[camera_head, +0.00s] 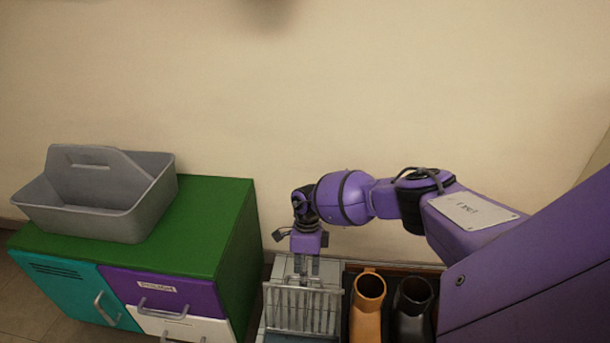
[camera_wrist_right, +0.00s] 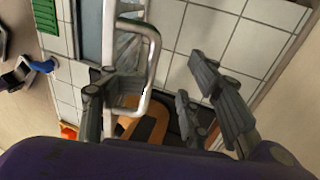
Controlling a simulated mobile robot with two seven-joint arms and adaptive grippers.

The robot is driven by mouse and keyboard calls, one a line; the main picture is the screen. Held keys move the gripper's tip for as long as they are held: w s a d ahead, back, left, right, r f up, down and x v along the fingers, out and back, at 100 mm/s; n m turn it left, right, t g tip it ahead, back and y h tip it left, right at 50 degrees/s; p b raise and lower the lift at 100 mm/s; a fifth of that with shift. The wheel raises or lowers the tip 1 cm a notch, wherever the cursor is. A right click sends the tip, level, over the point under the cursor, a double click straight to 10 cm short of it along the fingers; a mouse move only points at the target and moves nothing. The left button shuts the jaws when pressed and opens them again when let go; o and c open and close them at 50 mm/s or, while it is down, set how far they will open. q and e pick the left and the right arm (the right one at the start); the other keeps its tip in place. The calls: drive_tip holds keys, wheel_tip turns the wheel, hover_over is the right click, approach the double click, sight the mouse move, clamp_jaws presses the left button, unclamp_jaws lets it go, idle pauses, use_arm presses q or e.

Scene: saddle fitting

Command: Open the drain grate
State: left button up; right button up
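The drain grate (camera_head: 302,308), a panel of parallel light-grey metal bars, is at the bottom centre of the head view. My right gripper (camera_head: 305,268) points down at its far edge. In the right wrist view a shiny metal loop handle (camera_wrist_right: 153,50) reaches between the spread fingers of my right gripper (camera_wrist_right: 160,88). The left-hand finger is close to the handle; I cannot tell whether they touch. The right-hand finger is clearly apart from it. What the handle is fixed to is partly hidden. My left gripper is not in view.
An orange boot (camera_head: 368,292) and a black boot (camera_head: 412,300) stand right of the grate. On the left, a grey caddy (camera_head: 95,205) sits on a green-topped cabinet (camera_head: 205,225) with handled fronts. A plain wall (camera_head: 300,90) rises behind.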

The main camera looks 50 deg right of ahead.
drive_tip(key=shift+s+d+f, duration=0.15)
drive_tip(key=shift+f, duration=0.1)
drive_tip(key=v, duration=1.2)
drive_tip(key=shift+r, duration=0.3)
drive_tip(key=shift+a, duration=0.25)
